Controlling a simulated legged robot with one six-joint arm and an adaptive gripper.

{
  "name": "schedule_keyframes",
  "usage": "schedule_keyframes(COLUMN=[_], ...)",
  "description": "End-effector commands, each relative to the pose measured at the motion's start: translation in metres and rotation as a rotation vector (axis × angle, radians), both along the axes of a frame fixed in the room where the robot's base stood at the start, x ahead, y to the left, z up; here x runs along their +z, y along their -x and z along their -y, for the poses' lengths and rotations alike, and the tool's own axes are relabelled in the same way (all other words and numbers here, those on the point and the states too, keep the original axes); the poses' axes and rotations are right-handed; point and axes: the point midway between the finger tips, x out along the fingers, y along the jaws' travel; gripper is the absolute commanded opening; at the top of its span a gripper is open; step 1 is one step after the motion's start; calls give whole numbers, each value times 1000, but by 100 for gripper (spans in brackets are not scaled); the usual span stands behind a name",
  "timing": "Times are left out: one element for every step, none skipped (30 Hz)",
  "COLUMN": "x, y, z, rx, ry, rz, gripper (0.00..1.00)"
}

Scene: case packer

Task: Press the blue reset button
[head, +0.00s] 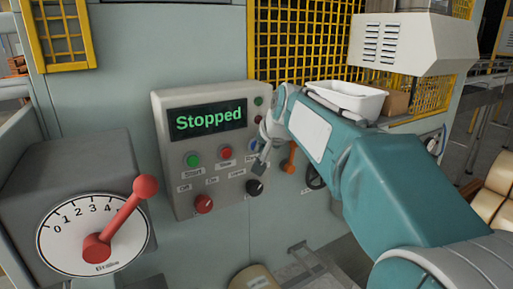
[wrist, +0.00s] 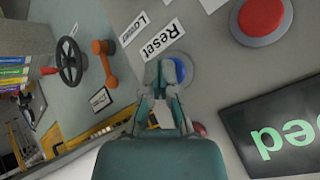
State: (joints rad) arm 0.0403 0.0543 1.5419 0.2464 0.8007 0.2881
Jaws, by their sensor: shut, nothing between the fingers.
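The blue reset button (wrist: 183,70) shows in the wrist view beside its "Reset" label (wrist: 163,39). My gripper (wrist: 166,70) is shut and empty, and its fingertips cover the left part of the button. I cannot tell whether they touch it. In the head view the blue button (head: 253,145) is a small patch of blue on the grey control panel (head: 176,201), partly hidden by my gripper (head: 260,166). The panel's display (head: 208,118) reads "Stopped" in green.
A green button (head: 193,160) and a red button (head: 225,153) sit left of the blue one. Below are a red knob (head: 204,204) and a black knob (head: 254,187). A dial with a red lever (head: 132,205) stands at left. An orange handle (head: 290,158) is at right.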

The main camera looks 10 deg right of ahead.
Motion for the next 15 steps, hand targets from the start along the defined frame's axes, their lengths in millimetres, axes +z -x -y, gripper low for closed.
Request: schedule_keyframes(x=[0,0,0,0,0,0,0,0,0,0,0,0,0,0,0], y=[-1,-1,-1,-1,-1,-1,-1,-1,-1,-1,-1,0,1,2,4], z=[0,0,0,0,0,0,0,0,0,0,0,0,0,1,1], rx=[0,0,0,0,0,0,0,0,0,0,0,0,0,0,0], ry=[0,0,0,0,0,0,0,0,0,0,0,0,0,0,0], rz=[0,0,0,0,0,0,0,0,0,0,0,0,0,0,0], gripper=[0,0,0,0,0,0,0,0,0,0,0,0,0,0,0])
